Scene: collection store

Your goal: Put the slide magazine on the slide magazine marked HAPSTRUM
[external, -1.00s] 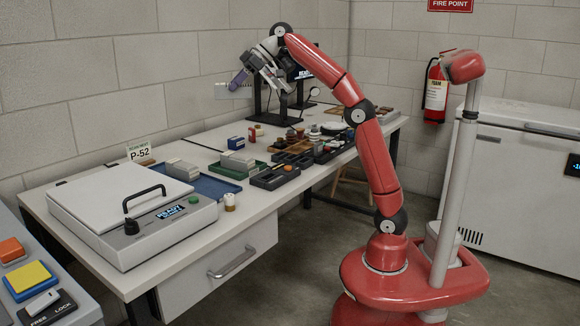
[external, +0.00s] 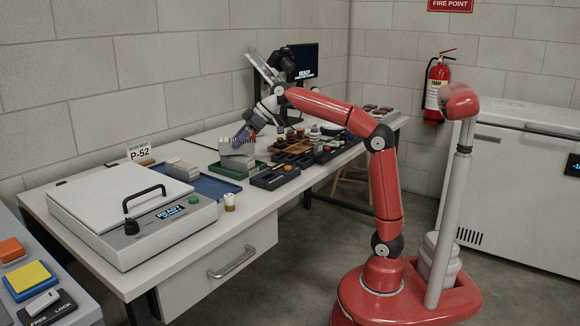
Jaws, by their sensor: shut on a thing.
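My gripper (external: 243,136), with purple fingers, points down over the green tray (external: 257,173) at the middle of the bench. It is shut on a light grey slide magazine (external: 234,149). The held magazine is right above another grey magazine (external: 237,163) in the green tray; I cannot tell whether they touch. A further pair of grey magazines (external: 182,169) sits in the blue tray (external: 217,190) to the left. No lettering on any magazine is legible, so I cannot tell which is marked HAPSTRUM.
A white scanner-like box (external: 130,213) with a black handle fills the bench's near end. A black tray (external: 273,179), small bottles (external: 291,134) and a wooden tray (external: 290,147) stand right of the green tray. A monitor (external: 304,63) stands behind.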

